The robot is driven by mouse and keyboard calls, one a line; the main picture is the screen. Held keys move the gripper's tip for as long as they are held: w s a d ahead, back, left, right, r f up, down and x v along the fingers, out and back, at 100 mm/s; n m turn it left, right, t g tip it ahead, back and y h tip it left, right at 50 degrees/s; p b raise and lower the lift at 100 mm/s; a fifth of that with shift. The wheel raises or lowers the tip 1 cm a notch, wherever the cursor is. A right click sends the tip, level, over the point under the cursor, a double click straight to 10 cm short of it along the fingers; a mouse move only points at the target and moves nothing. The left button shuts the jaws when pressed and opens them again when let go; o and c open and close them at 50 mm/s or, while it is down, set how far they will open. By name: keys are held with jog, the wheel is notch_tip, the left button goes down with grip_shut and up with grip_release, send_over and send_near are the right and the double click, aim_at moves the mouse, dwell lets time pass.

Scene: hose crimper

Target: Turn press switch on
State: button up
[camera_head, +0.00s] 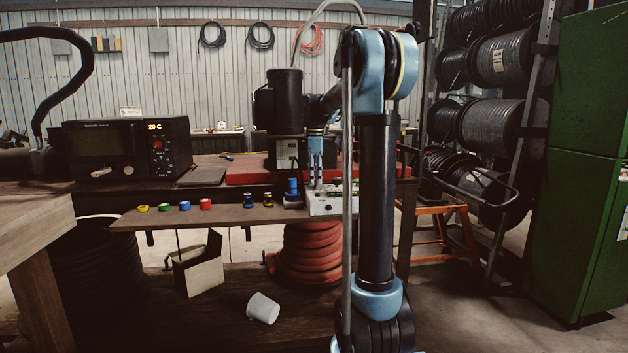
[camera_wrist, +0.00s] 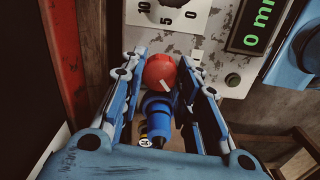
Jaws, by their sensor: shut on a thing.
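The press switch is a red round knob (camera_wrist: 160,70) with a white mark on a worn white control panel (camera_wrist: 205,48). In the wrist view, the fingers of my gripper (camera_wrist: 163,68) are on both sides of the knob and shut on it. The white mark lies slanted on the knob. In the head view, my gripper (camera_head: 315,172) points down at the control box (camera_head: 325,206) at the right end of the shelf. The knob is too small to make out there.
A blue fitting (camera_head: 292,187) stands just left of the box; a blue part (camera_wrist: 157,108) shows between my fingers. The panel has a dial (camera_wrist: 165,12), a green "0 mm" display (camera_wrist: 259,25) and a dark button (camera_wrist: 232,80). Small coloured pieces (camera_head: 184,205) line the shelf.

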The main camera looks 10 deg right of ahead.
jog(key=m, duration=0.4)
jog(key=shift+w, duration=0.1)
jog(key=m, duration=0.4)
jog(key=shift+m, duration=0.3)
jog(key=m, duration=0.4)
jog(key=shift+m, duration=2.1)
jog(key=o, duration=1.1)
notch_tip(320, 180, up, 12)
jog(key=shift+f, duration=0.1)
